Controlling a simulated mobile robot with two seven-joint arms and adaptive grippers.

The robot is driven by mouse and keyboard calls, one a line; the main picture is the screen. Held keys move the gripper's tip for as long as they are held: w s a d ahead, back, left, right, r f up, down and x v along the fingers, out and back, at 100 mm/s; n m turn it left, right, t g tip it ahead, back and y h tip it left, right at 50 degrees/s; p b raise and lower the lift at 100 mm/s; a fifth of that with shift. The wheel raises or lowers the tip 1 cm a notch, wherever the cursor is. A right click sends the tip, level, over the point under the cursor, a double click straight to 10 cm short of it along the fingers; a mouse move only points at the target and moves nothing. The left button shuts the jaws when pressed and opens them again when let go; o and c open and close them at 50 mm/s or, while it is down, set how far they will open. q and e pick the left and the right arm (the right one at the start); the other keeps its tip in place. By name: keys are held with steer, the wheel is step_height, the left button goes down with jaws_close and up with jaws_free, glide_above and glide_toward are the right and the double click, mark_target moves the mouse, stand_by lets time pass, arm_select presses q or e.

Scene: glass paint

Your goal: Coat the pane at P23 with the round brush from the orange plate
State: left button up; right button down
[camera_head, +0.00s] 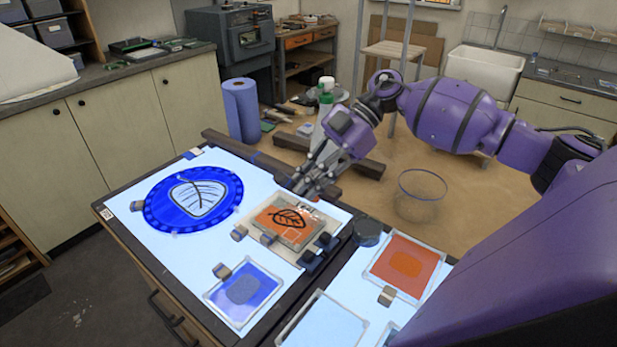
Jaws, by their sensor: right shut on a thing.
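My right gripper (306,184) is above the far edge of the light table (166,252), behind a small orange pane with a black leaf outline (285,222). It is shut on what I take for the round brush, mostly hidden by the fingers. A larger round blue pane with a pale leaf (195,198) lies to the left. The label P23 is not readable. My left gripper is out of view.
Small grey blocks (239,232) stand around the panes. Dark blocks (311,261) and a round dark pot (367,231) stand right of the small pane. A pale plate (325,322) lies at the front. A blue roll (241,108) and bottles stand behind.

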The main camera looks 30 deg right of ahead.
steer(key=shift+s+f, duration=0.1)
steer(key=shift+f, duration=0.3)
step_height(320, 180, down, 3)
steer(key=shift+r, duration=0.1)
steer(key=shift+w+a+f, duration=0.2)
steer(key=shift+w+f, duration=0.05)
steer(key=shift+w, duration=0.3)
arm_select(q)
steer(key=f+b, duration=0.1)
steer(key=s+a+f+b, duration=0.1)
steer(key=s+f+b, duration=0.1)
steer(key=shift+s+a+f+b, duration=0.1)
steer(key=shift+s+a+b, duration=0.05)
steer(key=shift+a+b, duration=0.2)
arm_select(e)
steer(key=w+a, duration=0.3)
steer(key=w, duration=0.7)
steer(key=shift+w+a+f, duration=0.2)
steer(key=shift+w+a, duration=0.05)
steer(key=shift+a, duration=0.05)
